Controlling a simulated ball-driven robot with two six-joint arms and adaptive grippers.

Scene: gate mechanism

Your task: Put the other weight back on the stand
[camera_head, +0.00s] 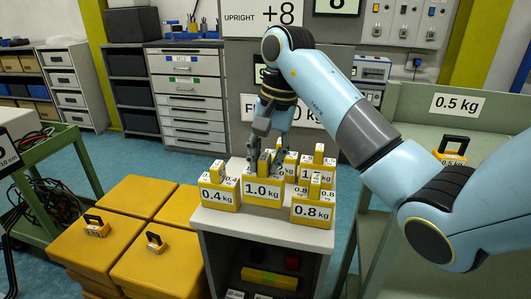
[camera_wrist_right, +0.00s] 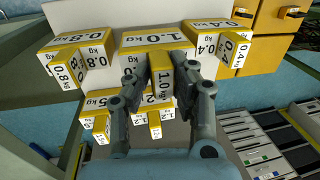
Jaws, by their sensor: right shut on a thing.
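My right gripper (camera_head: 264,160) is shut on the upright handle of the yellow 1.0 kg weight (camera_head: 262,193), above the stand (camera_head: 262,226). In the right wrist view, my right gripper's fingers (camera_wrist_right: 160,68) lie on both sides of the handle of the 1.0 kg weight (camera_wrist_right: 154,37). That weight is upright, between the 0.4 kg weight (camera_head: 219,195) on the left and the 0.8 kg weight (camera_head: 312,211) on the right. Its underside is hidden, so I cannot tell whether it touches the stand. My left gripper is out of view.
Several more weights stand behind the front row, partly hidden by my gripper. A 0.5 kg weight (camera_head: 453,149) is on the green cart (camera_head: 407,137) at right. Yellow boxes (camera_head: 160,270) with small black-handled weights (camera_head: 96,226) stand at left. Drawers (camera_head: 190,95) are behind.

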